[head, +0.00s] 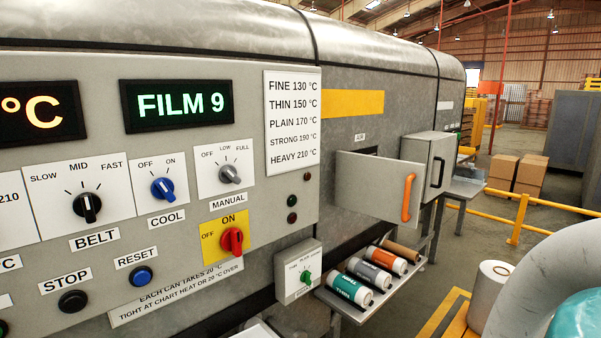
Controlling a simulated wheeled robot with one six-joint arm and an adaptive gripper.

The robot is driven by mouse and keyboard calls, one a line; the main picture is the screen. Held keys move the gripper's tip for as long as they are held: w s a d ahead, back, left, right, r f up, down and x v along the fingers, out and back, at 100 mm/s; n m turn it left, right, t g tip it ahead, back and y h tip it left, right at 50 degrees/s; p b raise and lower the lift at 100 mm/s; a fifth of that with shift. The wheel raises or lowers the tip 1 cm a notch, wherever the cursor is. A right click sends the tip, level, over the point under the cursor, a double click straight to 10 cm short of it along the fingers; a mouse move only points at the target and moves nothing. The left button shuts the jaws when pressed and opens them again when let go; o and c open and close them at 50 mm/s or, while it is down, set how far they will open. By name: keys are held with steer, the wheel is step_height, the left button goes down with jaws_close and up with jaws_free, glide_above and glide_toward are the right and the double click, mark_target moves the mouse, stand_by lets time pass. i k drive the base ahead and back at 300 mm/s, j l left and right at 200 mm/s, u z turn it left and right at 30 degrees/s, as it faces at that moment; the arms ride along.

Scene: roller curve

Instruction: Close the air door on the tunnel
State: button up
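The air door (372,186) is a flat grey panel on the side of the grey metal tunnel (345,70), under a small AIR label. It stands ajar, swung out from the tunnel wall, and a dark gap shows above its top edge. An upright orange handle (408,198) is near its right edge. The rest of the opening is hidden behind the panel. My gripper is not in view; only a grey and teal part of my arm shows at the lower right, apart from the door.
A grey box with a dark handle (430,160) stands just right of the door. Below, a shelf (345,307) holds several film rolls. A control panel with knobs (120,230) fills the left. Yellow rails (520,210) and cartons stand at right, with open floor between.

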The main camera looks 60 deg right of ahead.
mark_target(383, 189)
steer(key=z, duration=1.75)
